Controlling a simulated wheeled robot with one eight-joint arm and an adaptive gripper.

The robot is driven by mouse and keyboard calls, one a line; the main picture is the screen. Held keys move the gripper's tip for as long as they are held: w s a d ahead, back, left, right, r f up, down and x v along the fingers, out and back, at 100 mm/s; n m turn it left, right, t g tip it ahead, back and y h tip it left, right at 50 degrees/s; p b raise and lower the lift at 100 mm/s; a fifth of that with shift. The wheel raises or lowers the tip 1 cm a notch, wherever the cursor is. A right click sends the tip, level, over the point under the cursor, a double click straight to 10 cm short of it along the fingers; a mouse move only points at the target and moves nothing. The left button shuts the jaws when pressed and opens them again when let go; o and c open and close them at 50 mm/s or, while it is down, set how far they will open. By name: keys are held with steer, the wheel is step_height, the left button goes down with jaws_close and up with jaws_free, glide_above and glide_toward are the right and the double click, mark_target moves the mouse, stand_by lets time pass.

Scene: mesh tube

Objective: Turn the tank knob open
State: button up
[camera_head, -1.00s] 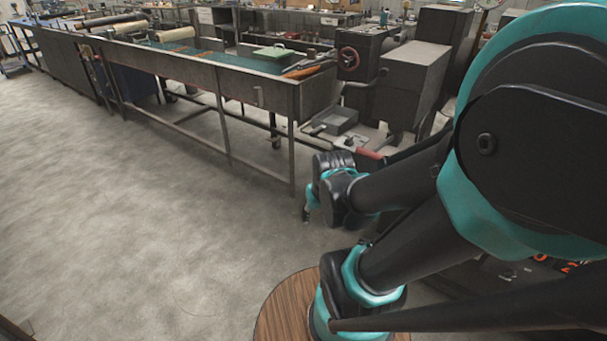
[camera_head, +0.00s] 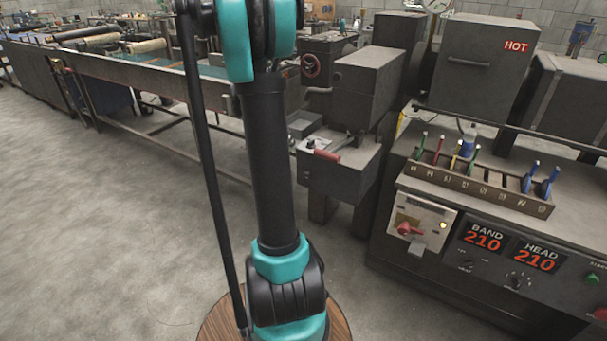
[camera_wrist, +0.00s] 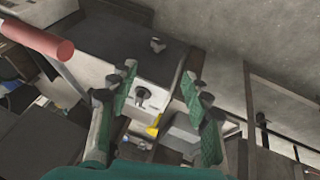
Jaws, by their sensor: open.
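A small dark knob (camera_wrist: 143,95) shows in the wrist view on the pale face of a box, between my fingers. I cannot tell for certain that it is the tank knob. My gripper (camera_wrist: 160,78) is open and empty, with its two green-padded fingers wide apart on either side of that knob in the picture. I cannot tell the distance to it. A second small knob or fitting (camera_wrist: 157,44) sits on the box's grey surface above. In the head view my gripper is not visible, and my arm covers part of the scene.
In the wrist view a red handle (camera_wrist: 40,38) lies at the upper left. In the head view, a dark box (camera_head: 340,175) with a red lever stands by the bench. A machine marked HOT (camera_head: 490,75) and its control panel (camera_head: 480,265) stand at the right. Floor at left is clear.

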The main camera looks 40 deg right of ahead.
mark_target(307, 175)
steer(key=x, duration=1.7)
steer(key=shift+s+d+f, duration=0.15)
steer(key=shift+d+f, duration=0.05)
steer(key=shift+d, duration=0.05)
steer(key=shift+c, duration=0.6)
jaws_close()
steer(key=g+h, duration=0.1)
steer(key=g, duration=0.1)
steer(key=w+g, duration=0.1)
steer(key=g, duration=0.1)
steer(key=shift+a+f+n+h, duration=0.2)
steer(key=shift+n+h, duration=0.2)
steer(key=g+h, duration=0.1)
steer(key=n+g+h, duration=0.1)
steer(key=g, duration=0.1)
steer(key=g+h, duration=0.1)
steer(key=g, duration=0.1)
steer(key=shift+w+a+f+n, duration=0.1)
steer(key=shift+w+f+n, duration=0.05)
steer(key=shift+f+n, duration=0.2)
